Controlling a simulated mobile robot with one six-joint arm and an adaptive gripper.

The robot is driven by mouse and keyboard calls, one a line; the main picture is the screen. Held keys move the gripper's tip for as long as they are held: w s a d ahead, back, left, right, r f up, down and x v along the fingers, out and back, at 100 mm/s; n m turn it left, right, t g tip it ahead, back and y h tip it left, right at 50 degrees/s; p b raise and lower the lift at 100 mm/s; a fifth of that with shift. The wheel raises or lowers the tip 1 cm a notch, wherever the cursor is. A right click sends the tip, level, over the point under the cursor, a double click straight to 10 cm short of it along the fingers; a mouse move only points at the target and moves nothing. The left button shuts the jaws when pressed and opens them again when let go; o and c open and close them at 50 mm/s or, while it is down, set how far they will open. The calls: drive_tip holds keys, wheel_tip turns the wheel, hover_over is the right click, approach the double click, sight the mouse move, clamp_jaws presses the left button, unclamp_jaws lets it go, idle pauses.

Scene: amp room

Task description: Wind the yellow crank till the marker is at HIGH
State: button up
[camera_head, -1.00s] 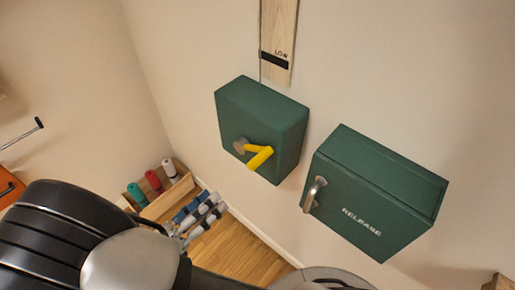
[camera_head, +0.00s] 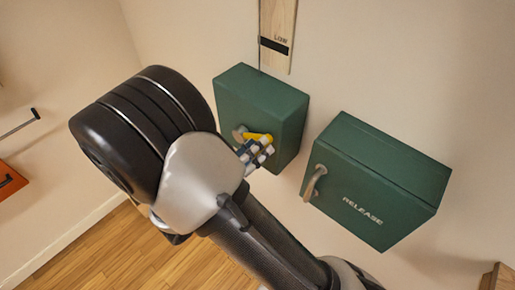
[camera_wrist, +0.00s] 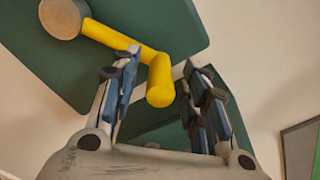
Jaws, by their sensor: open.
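The yellow crank (camera_wrist: 160,78) sticks out from a green box (camera_head: 262,103) on the wall, with a round grey-brown hub (camera_wrist: 64,17). My gripper (camera_wrist: 165,80) is open, and the crank's handle end lies between its two fingers in the wrist view, apart from them as far as I can tell. In the head view my gripper (camera_head: 256,150) covers part of the crank (camera_head: 258,137). HIGH is out of view.
A second green box (camera_head: 375,185), labelled RELEASE, with a metal handle (camera_head: 314,183), hangs close to the right of the crank box. An orange object (camera_head: 10,180) is at the far left. Wooden floor (camera_head: 125,255) lies below.

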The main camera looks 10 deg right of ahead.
drive_tip(key=shift+w+d, duration=0.3)
drive_tip(key=shift+d, duration=0.1)
clamp_jaws()
idle(0.4)
